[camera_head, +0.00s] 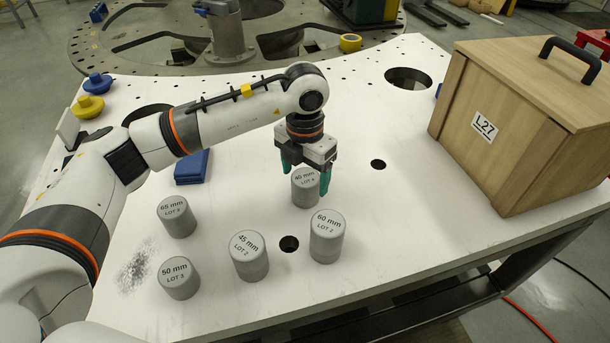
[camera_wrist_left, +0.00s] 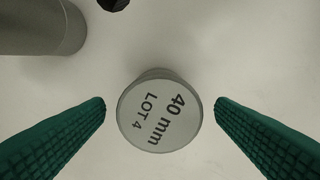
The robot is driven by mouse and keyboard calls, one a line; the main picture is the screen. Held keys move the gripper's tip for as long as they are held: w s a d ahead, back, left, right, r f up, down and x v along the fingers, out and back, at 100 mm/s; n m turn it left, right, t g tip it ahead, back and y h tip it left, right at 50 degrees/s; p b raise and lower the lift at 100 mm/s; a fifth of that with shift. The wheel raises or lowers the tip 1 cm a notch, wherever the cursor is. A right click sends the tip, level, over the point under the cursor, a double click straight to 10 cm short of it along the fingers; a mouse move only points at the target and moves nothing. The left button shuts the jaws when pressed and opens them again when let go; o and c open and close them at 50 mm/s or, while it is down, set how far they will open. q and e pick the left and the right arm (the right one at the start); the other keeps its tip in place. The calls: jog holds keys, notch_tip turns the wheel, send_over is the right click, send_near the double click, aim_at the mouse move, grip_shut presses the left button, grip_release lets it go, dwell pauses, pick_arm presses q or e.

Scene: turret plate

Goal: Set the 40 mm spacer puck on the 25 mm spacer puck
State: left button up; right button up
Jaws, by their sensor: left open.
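The 40 mm spacer puck (camera_head: 305,194) is a grey upright cylinder marked "40 mm LOT 4", standing on the white plate. My left gripper (camera_head: 306,177) is open, pointing down over it, with a green finger on either side. In the left wrist view the 40 mm puck (camera_wrist_left: 159,115) lies between the open fingers, with clear gaps on both sides. No puck marked 25 mm shows. The 45 mm puck (camera_head: 249,262) and the 60 mm puck (camera_head: 327,245) each show a faint seam lower down; whether another puck is underneath, I cannot tell.
The 65 mm puck (camera_head: 178,222) and 50 mm puck (camera_head: 179,284) stand to the left. A small hole (camera_head: 289,244) lies between the 45 mm and 60 mm pucks. A wooden box (camera_head: 505,130) fills the right side.

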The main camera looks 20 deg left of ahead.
pick_arm(q)
notch_tip(320, 180, up, 11)
jog(key=b, duration=0.2)
dwell(0.5)
